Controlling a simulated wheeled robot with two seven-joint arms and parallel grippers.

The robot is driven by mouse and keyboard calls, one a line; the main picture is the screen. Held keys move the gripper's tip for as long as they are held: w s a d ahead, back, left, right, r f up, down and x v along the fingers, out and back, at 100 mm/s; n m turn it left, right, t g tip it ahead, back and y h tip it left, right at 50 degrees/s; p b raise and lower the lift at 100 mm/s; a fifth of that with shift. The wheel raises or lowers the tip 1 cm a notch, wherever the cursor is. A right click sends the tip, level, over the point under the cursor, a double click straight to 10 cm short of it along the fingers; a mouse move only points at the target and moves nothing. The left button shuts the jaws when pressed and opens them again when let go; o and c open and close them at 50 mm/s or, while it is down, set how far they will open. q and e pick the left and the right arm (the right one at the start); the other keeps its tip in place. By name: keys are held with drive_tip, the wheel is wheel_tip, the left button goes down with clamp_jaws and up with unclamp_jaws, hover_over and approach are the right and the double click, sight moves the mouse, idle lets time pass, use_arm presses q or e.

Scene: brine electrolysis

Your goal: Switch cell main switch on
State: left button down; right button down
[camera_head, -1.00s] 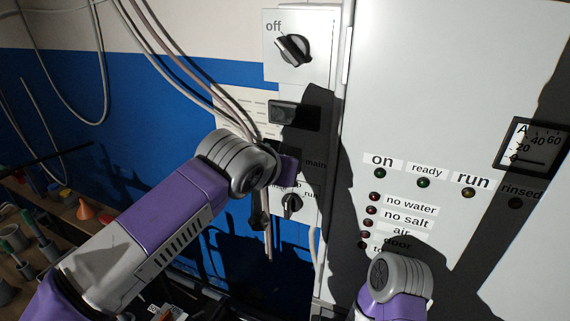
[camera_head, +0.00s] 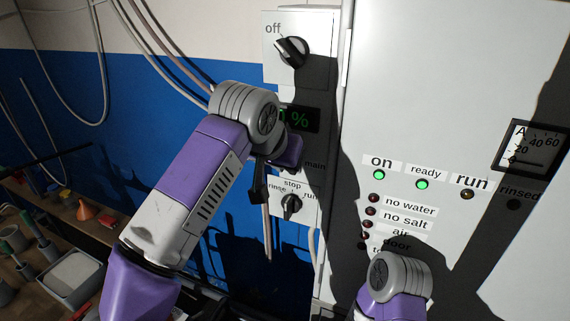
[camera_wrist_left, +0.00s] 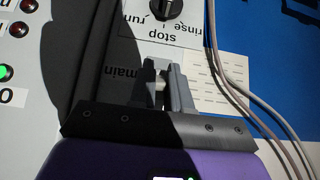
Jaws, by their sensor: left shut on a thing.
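In the left wrist view, my left gripper (camera_wrist_left: 160,78) is shut on a small pale lever, the main switch (camera_wrist_left: 159,80), beside the printed word "main" (camera_wrist_left: 119,78). The fingers hide most of the lever, so its exact position is hard to tell. In the head view, my wrist hides the switch and fingertips; the "main" label (camera_head: 315,165) shows just right of it. The display (camera_head: 303,119) above is lit with green digits ending in "%". The "on" lamp (camera_head: 379,175) and "ready" lamp (camera_head: 422,184) glow green. My right wrist shows at the bottom, but its gripper does not.
A rotary knob (camera_head: 291,50) marked "off" sits above. A stop/rinse/run knob (camera_head: 291,204) sits just below the main switch. Grey cables (camera_head: 170,50) hang at the left. The white cabinet door (camera_head: 440,80) carries lamps and an ammeter (camera_head: 529,148).

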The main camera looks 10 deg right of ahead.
use_arm(q)
drive_tip(key=shift+f, duration=0.15)
drive_tip(key=c, duration=1.1)
unclamp_jaws()
